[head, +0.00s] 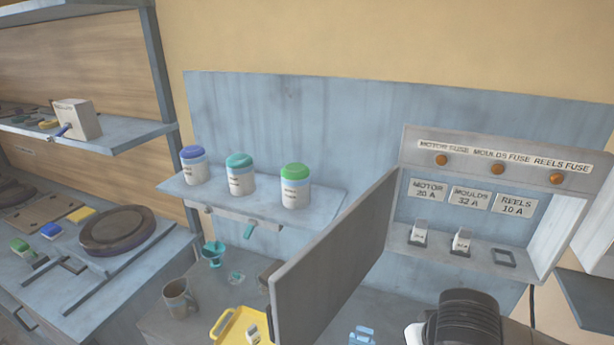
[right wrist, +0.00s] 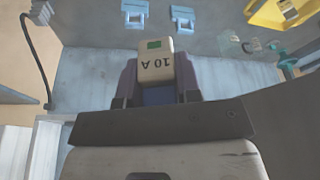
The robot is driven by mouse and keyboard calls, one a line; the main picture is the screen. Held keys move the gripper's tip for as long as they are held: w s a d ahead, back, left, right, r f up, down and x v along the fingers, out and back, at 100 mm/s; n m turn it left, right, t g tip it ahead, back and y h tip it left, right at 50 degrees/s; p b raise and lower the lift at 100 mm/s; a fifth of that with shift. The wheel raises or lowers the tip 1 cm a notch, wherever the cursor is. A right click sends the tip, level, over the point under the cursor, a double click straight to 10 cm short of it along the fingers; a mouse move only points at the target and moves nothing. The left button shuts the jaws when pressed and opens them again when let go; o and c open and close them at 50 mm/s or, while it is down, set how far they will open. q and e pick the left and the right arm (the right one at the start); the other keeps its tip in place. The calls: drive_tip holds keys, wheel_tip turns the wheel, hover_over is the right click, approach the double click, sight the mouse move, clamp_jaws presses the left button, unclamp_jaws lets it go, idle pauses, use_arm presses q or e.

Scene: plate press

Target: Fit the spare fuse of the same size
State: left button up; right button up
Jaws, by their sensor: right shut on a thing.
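My right gripper (right wrist: 158,88) is shut on a pale fuse (right wrist: 156,68) marked 10 A, with a green square on it. The fuse shows in the right wrist view only. The open fuse box (head: 410,150) in the head view has plates reading motor 20 A, moulds 32 A and reels 10 A. A fuse (head: 420,232) sits under the motor plate and another fuse (head: 461,241) under the moulds plate. The reels socket (head: 503,258) is empty. My right wrist is low in front of the box; its fingers are hidden there. My left gripper is out of view.
The box door (head: 335,255) stands open on the left. A yellow tray (head: 218,327) on the bench holds at least one pale fuse (head: 253,334). Light blue holders (head: 361,335) stand nearby. A mug (head: 179,298) and a shelf (head: 255,205) of lidded jars are further left.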

drive_tip(key=w+r+p+v, duration=0.1)
drive_tip(key=w+p+v, duration=0.2)
drive_tip(key=p+v, duration=1.2)
drive_tip(key=w+r+p+v, duration=0.1)
drive_tip(key=w+p+v, duration=0.2)
drive_tip(key=p+v, duration=1.1)
drive_tip(key=v, duration=0.4)
drive_tip(key=shift+p, duration=0.4)
